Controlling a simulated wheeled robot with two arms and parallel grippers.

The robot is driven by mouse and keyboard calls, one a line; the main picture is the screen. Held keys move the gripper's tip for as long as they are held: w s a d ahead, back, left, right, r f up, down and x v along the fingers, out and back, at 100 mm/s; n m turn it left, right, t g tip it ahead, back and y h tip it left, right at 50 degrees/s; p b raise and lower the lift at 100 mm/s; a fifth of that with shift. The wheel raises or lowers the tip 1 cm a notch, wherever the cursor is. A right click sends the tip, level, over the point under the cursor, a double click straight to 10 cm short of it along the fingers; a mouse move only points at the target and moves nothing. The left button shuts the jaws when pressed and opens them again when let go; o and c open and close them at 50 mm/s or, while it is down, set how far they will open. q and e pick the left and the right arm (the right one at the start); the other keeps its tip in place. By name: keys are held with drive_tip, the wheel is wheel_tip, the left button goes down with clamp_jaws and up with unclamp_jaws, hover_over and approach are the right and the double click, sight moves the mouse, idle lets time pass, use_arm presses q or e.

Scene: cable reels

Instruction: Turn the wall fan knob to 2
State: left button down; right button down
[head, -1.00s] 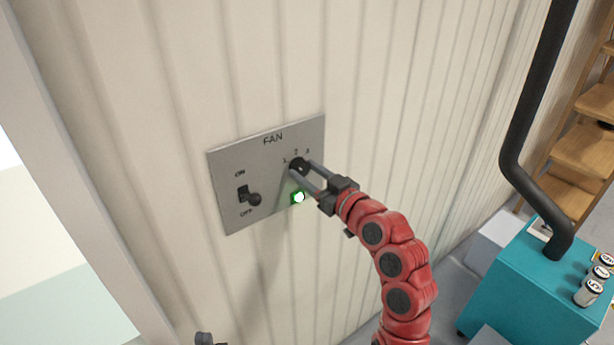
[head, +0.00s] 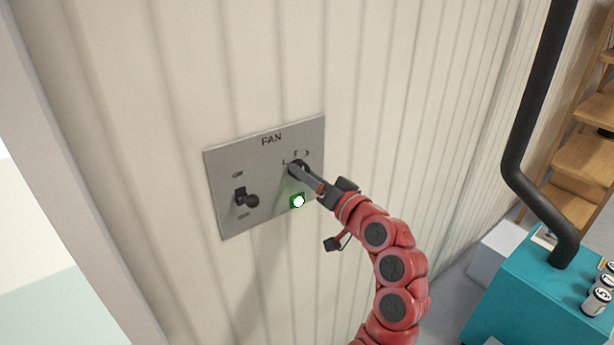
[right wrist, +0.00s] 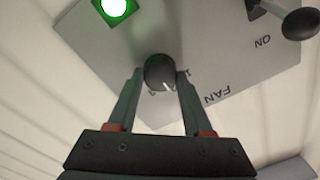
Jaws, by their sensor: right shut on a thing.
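The fan knob (head: 296,167) is a round black knob at the upper right of a grey FAN panel (head: 225,165). My right gripper (head: 299,171) is shut on it, seen nearly edge-on in the head view. In the right wrist view, the knob (right wrist: 159,71) sits between the fingertips of my right gripper (right wrist: 160,82), one on each side. Its white pointer line faces the numerals, toward the bottom of that view and slightly right. The fingers partly hide the numerals, so I cannot tell the exact setting. My left gripper is not in view.
A black toggle switch (head: 247,199) with ON and OFF labels is at the panel's left. A lit green lamp (head: 297,201) is below the knob. The corrugated wall (head: 400,90) is otherwise clear. A teal machine (head: 530,295) with a black pipe (head: 525,120) stands right.

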idle(0.3)
drive_tip(key=shift+c, duration=1.6)
unclamp_jaws()
drive_tip(key=shift+d, duration=0.1)
drive_tip(key=p+v, duration=1)
drive_tip(key=v, duration=0.7)
drive_tip(key=shift+s, duration=0.15)
